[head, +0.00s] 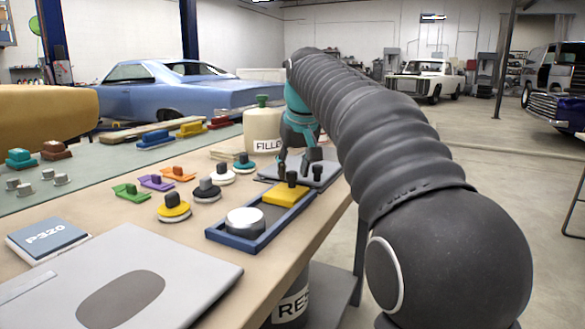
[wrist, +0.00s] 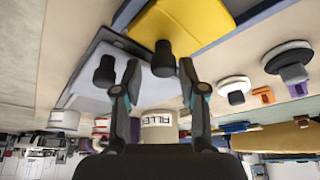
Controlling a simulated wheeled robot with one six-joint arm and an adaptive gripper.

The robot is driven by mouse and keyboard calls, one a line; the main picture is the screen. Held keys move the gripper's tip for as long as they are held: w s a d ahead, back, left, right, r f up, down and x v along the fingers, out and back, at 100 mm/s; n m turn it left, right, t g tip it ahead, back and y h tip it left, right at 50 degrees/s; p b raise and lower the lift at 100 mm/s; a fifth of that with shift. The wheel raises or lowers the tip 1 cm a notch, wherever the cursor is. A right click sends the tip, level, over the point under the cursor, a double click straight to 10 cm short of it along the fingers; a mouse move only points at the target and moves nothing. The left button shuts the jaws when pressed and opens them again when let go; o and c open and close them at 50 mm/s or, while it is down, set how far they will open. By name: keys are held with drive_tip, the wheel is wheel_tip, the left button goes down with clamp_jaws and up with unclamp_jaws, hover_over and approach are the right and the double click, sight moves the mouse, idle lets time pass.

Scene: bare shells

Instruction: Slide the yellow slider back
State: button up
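The yellow slider (head: 284,196) lies in the far part of a blue tray (head: 256,238), with an upright black knob (head: 292,179) on top. A silver round piece (head: 245,221) sits in the near part of the tray. My gripper (head: 295,169) is above the slider's far end, fingers apart and pointing down. In the wrist view, the slider (wrist: 185,22) shows at the top and its knob (wrist: 163,60) appears between my open fingertips (wrist: 160,68). I cannot tell whether a finger touches the knob.
A grey plate (head: 325,176) with another black knob (wrist: 104,72) is beside the tray. Several knobbed pieces, such as a yellow one (head: 174,208), stand to the left. A cream canister (head: 263,125) is behind. A grey panel (head: 120,285) lies at the front left.

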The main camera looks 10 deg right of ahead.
sight(300, 196)
drive_tip(key=shift+s, duration=0.1)
drive_tip(key=v, duration=1.2)
drive_tip(key=shift+a, duration=0.15)
